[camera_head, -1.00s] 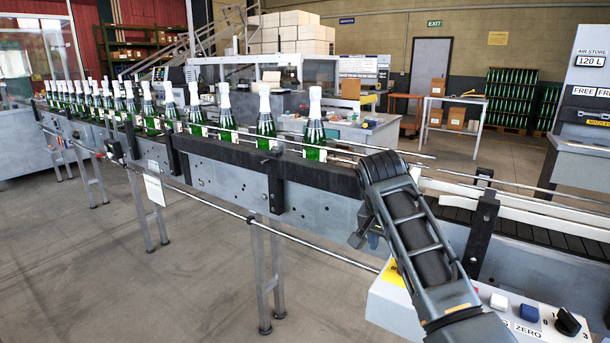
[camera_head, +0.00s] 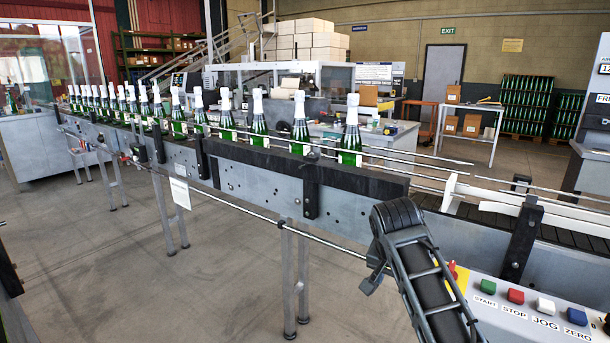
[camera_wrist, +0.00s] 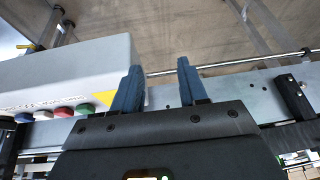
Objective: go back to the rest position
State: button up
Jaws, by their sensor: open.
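My gripper is open and empty in the wrist view (camera_wrist: 158,72), with its two blue fingers apart and nothing between them. In the head view my dark arm rises from the bottom right and bends over in front of the conveyor; the fingers cannot be made out there. The conveyor (camera_head: 255,187) runs from the far left to the right, with a row of green, white-topped bottles (camera_head: 300,130) standing on it. In the wrist view the conveyor's grey side (camera_wrist: 225,88) lies beyond the fingers.
A control box (camera_head: 515,318) with start, stop, jog and zero buttons stands right of my arm; it also shows in the wrist view (camera_wrist: 70,70). Thin guide rails run along the conveyor. Conveyor legs (camera_head: 290,275) stand on the floor (camera_head: 130,270), which is open at lower left.

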jog(key=s+a+f+n+t+y, duration=0.2)
jog(key=s+f+t, duration=0.1)
jog(key=s+f, duration=1.15)
jog(key=s+f+n+t, duration=0.1)
jog(key=s+f, duration=0.1)
jog(key=s, duration=0.5)
jog(key=s+f+n+t, duration=0.1)
jog(key=s+f, duration=0.2)
jog(key=s, duration=0.4)
jog(key=s+d+r+t, duration=0.1)
jog(key=s+r, duration=0.2)
jog(key=s, duration=0.3)
jog(key=s+d+r+n+t, duration=0.1)
jog(key=s+r, duration=0.2)
jog(key=s, duration=0.3)
jog(key=s+d+r+t, duration=0.1)
jog(key=s+r, duration=0.1)
jog(key=s, duration=0.4)
jog(key=s+d+r+t, duration=0.1)
jog(key=s+r, duration=0.4)
jog(key=r, duration=0.2)
jog(key=s+r+n+t, duration=0.1)
jog(key=s+r, duration=0.4)
jog(key=r, duration=0.3)
jog(key=shift+s+d+n+t, duration=0.3)
jog(key=shift+d, duration=0.05)
jog(key=shift+c, duration=0.4)
